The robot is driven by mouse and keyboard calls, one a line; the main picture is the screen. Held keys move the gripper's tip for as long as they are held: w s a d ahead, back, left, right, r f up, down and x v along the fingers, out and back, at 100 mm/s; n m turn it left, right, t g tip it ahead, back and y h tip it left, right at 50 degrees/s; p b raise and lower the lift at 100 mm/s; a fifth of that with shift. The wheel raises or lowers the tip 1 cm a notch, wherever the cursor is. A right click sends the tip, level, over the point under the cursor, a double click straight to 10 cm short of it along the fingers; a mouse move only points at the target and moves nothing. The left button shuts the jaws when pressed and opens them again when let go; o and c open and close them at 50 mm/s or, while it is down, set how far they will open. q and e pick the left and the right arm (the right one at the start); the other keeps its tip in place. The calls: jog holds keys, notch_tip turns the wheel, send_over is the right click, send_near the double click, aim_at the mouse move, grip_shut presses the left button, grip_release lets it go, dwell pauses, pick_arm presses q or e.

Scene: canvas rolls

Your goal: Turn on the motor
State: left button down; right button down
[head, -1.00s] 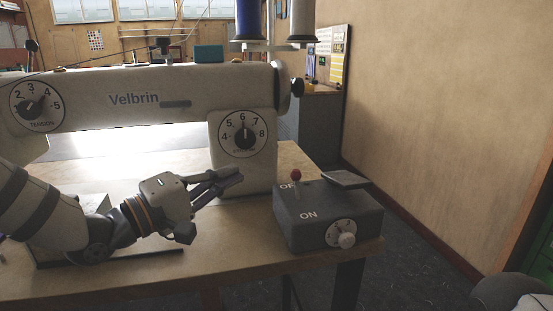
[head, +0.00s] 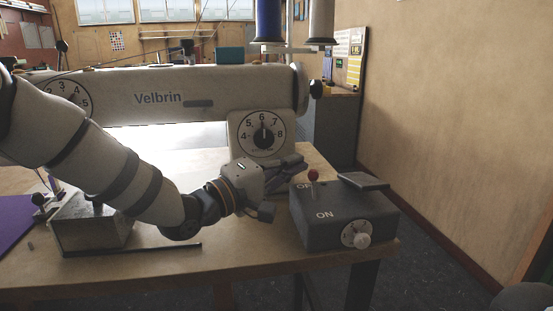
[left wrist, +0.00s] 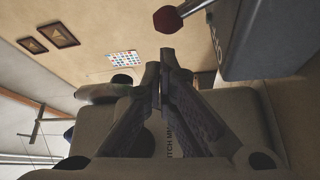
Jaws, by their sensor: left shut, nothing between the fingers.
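The dark grey motor box (head: 345,222) sits at the right front corner of the table, with OFF and ON labels on top. Its lever with a red ball knob (head: 313,174) stands near the OFF label and partly covers it. My left gripper (head: 302,162) is shut and empty, with its fingertips just left of and behind the knob in the head view. In the left wrist view the closed fingertips (left wrist: 163,56) are a little below the red knob (left wrist: 167,19), with a small gap in the picture. The box (left wrist: 265,40) is to their right. My right gripper is not in view.
The white Velbrin sewing machine (head: 215,98) stands behind the gripper, its dial (head: 262,132) close by. A metal block (head: 92,226) and purple cloth are at left.

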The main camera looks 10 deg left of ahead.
pick_arm(q)
jog(key=shift+s+d+f, duration=0.15)
jog(key=shift+s+f, duration=0.05)
jog(key=shift+s, duration=0.2)
jog(key=shift+s+r+m+h, duration=0.2)
jog(key=shift+m+h, duration=0.1)
jog(key=shift+m, duration=0.1)
